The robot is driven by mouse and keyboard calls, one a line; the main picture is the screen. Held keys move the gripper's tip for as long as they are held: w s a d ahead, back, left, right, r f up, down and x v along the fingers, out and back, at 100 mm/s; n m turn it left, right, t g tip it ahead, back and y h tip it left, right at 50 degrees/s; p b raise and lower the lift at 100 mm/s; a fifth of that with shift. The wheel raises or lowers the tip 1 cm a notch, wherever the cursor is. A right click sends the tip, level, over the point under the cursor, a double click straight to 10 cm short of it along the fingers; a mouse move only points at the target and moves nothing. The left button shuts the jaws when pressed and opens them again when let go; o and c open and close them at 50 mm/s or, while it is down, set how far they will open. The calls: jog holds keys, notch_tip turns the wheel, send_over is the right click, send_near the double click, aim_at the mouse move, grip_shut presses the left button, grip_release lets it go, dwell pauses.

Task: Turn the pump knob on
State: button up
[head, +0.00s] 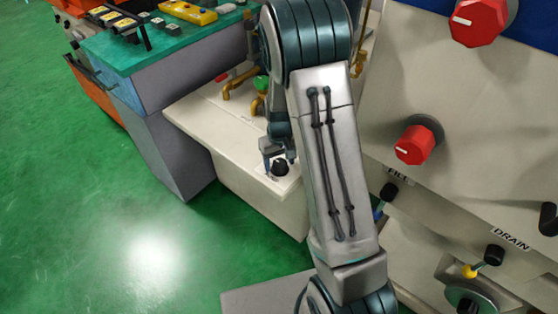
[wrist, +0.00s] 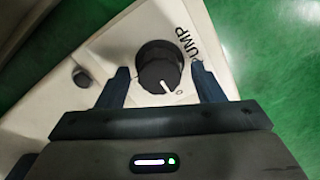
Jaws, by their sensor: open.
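The pump knob (wrist: 160,66) is a round black knob with a white pointer line, on a pale panel (wrist: 110,50) lettered "UMP" in the wrist view. Its pointer is directed down and slightly right, near a small "0" mark. In the head view the knob (head: 280,168) sits on the low cream cabinet. My gripper (wrist: 163,80) is open, with one dark finger on each side of the knob. The fingers appear apart from the knob. How deep the fingertips reach along it cannot be told.
A smaller black knob (wrist: 82,78) is left of my gripper. Brass taps (head: 240,88) stand behind the pump knob on the cream cabinet. Red knobs (head: 414,146) and FILL and DRAIN controls are on the machine at right. Green floor (head: 100,220) is clear at left.

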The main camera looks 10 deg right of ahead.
jog(key=c, duration=1)
jog(key=shift+o, duration=0.2)
jog(key=m, duration=0.4)
jog(key=shift+m, duration=0.4)
jog(key=m+p, duration=0.1)
jog(key=m, duration=0.3)
jog(key=shift+r+m, duration=0.1)
jog(key=shift+m, duration=0.2)
jog(key=m+p, duration=0.2)
jog(key=m, duration=0.3)
jog(key=shift+s+d, duration=0.1)
jog(key=shift+m+p, duration=0.8)
jog(key=shift+m, duration=0.9)
jog(key=o, duration=1)
jog(key=shift+c, duration=0.2)
